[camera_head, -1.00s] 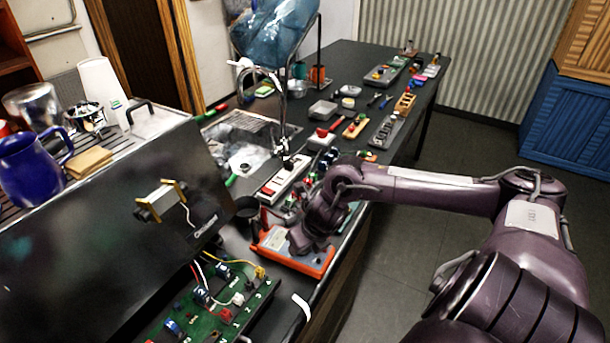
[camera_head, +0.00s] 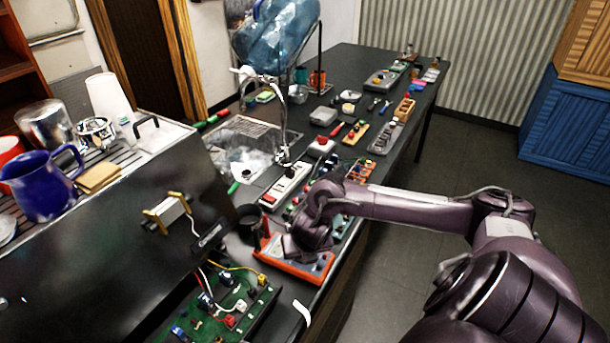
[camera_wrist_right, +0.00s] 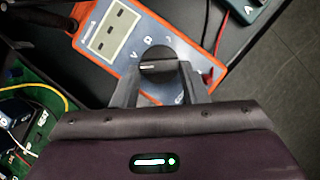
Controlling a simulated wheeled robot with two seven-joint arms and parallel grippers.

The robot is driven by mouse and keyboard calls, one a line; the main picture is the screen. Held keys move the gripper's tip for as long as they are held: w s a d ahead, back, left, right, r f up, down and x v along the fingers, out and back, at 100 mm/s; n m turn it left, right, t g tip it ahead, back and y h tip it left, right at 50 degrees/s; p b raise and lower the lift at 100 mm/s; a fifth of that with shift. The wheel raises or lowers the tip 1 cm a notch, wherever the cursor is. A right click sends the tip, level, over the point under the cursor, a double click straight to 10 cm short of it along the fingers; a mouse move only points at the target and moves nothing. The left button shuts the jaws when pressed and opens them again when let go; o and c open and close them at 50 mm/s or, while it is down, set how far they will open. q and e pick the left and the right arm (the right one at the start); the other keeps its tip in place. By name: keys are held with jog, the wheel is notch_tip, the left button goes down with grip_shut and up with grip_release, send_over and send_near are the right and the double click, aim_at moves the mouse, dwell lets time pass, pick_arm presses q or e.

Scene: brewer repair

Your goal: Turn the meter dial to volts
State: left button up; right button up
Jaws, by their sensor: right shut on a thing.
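Letters are printed around the dial, partly hidden. The left gripper is not in view.
A green circuit board (camera_head: 225,310) with wires lies close to the meter on the near side. The large dark brewer (camera_head: 110,245) stands to the left. A black cup (camera_head: 248,217) and a white power strip (camera_head: 286,186) are nearby. Open floor lies right of the bench.

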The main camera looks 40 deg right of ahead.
jog(key=m+p, duration=0.2)
jog(key=m+h+p, duration=0.1)
jog(key=shift+w+a+r+g, duration=0.15)
jog(key=shift+a+r+g, duration=0.1)
jog(key=shift+g, duration=0.15)
jog(key=shift+w+f+m+p, duration=0.1)
jog(key=shift+f+m+p, duration=0.05)
jog(key=shift+m+p, duration=0.7)
jog(key=shift+f+h, duration=0.1)
jog(key=shift+h, duration=0.2)
jog(key=o, duration=1)
jog(key=shift+g, duration=0.3)
